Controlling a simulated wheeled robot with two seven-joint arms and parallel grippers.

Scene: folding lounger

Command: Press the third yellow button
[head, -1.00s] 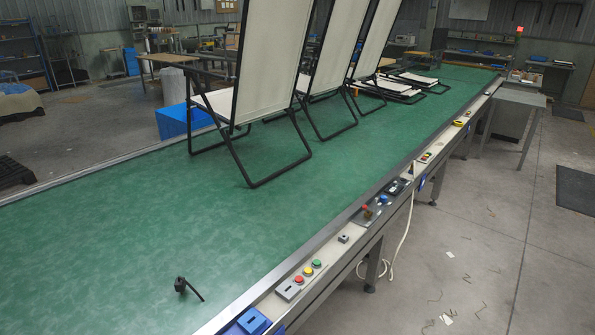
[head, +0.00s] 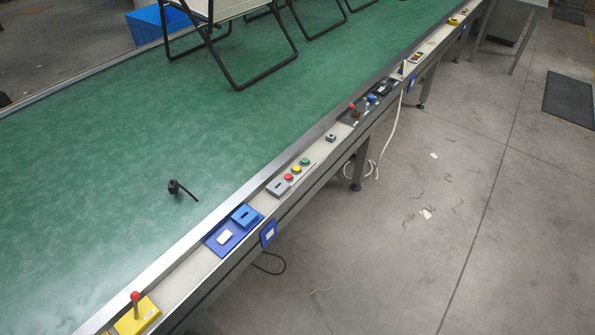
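A small yellow button (head: 296,170) sits on the conveyor's side rail in the head view. It is between a red button (head: 288,177) and a green button (head: 305,161), in one row. A second small cluster of coloured buttons (head: 416,57) is farther up the rail, too small to tell apart well. A yellow piece (head: 454,21) lies farther still along the rail. I cannot tell which one counts as the third yellow button. Neither of my grippers is in view.
The green conveyor belt (head: 150,150) holds folding loungers (head: 240,60) at the top and a small black part (head: 178,189). The rail also bears a yellow box with a red-knobbed lever (head: 138,318) and a blue box (head: 245,216). Grey floor (head: 420,220) at right is mostly clear.

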